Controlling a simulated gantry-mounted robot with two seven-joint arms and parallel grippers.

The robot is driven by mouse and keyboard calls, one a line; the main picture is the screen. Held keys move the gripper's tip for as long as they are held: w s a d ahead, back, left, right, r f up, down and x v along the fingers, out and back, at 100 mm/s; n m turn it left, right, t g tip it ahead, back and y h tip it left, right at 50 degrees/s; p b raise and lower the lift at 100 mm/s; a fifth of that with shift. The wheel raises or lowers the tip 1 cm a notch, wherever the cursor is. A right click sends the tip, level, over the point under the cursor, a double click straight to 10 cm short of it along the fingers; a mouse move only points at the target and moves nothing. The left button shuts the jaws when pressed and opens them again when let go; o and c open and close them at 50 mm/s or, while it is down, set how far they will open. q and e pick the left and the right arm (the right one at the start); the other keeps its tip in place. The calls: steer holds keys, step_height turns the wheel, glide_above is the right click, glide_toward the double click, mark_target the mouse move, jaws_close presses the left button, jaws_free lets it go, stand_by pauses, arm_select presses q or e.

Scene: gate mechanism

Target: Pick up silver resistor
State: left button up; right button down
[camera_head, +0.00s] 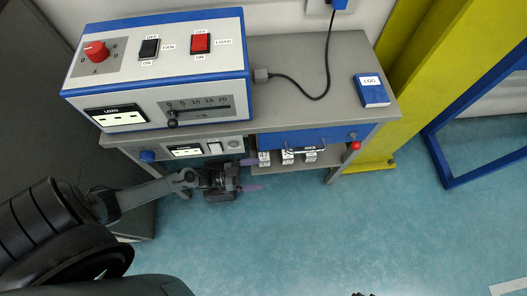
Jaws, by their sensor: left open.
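My left gripper (251,174) is open, with two purple fingertips apart and pointing right. It is at the front of the workbench, near its lower shelf, with nothing seen between the fingers. Several small holders with white labels (288,157) stand in a row on that shelf, just right of the fingertips. The upper fingertip is close to the leftmost one (264,158); I cannot tell whether they touch. I cannot make out which item is the silver resistor at this size. My right gripper is not clearly visible.
The grey workbench (330,60) carries a blue-and-white control box (160,70) and a blue log book (372,90). A blue drawer (305,138) hangs above the labelled holders. A yellow post (410,60) stands right. The floor (330,230) in front is clear.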

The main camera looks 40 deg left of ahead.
arm_select(q)
steer(key=m+b, duration=0.1)
steer(key=b, duration=0.8)
glide_toward(268, 154)
steer(key=f, duration=0.1)
steer(key=shift+m, duration=0.3)
steer(key=b+x, duration=0.1)
steer(key=x, duration=0.1)
steer(key=b+x, duration=0.1)
steer(key=x, duration=0.2)
steer(key=shift+w+a+f, duration=0.15)
steer(key=shift+a+f, duration=0.05)
steer(key=shift+a, duration=0.1)
steer(key=shift+w+d+f+b, duration=0.1)
steer(key=shift+w+d+b, duration=0.25)
steer(key=shift+w, duration=0.05)
steer(key=b+x, duration=0.1)
steer(key=x, duration=0.2)
steer(key=shift+d, duration=0.1)
steer(key=shift+w+d+b, duration=0.35)
steer(key=shift+w+d, duration=0.05)
steer(key=shift+w, duration=0.05)
arm_select(e)
step_height(268, 154, down, 16)
arm_select(q)
steer(key=shift+s+a, duration=0.1)
steer(key=shift+c, duration=0.3)
